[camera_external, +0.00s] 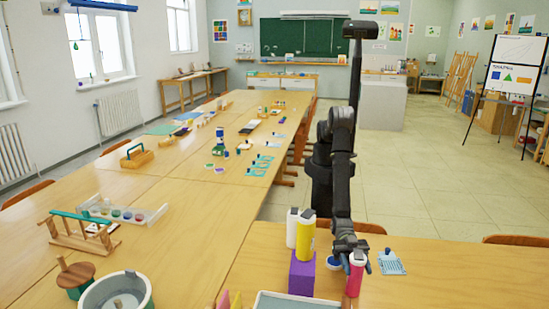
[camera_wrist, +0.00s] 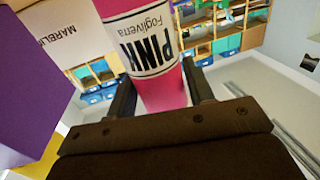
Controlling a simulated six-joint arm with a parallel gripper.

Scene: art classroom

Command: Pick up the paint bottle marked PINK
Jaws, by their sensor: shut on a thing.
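The pink paint bottle (camera_external: 355,275) stands near the front of the right-hand table in the external view. In the wrist view the bottle (camera_wrist: 160,88) shows a white label reading PINK, upside down in the picture. My gripper (camera_external: 350,254) is at the bottle's upper part, and in the wrist view its two fingers (camera_wrist: 160,92) are on either side of the pink body, shut on it. I cannot tell whether the bottle's base touches the table; its lower end is cut off or hard to see.
A purple block (camera_external: 301,275) stands left of the pink bottle, with a yellow bottle (camera_external: 306,238) and a white bottle (camera_external: 292,228) close by. A blue-white brush-like item (camera_external: 391,263) lies to the right. A tray (camera_external: 290,300) is at the front edge.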

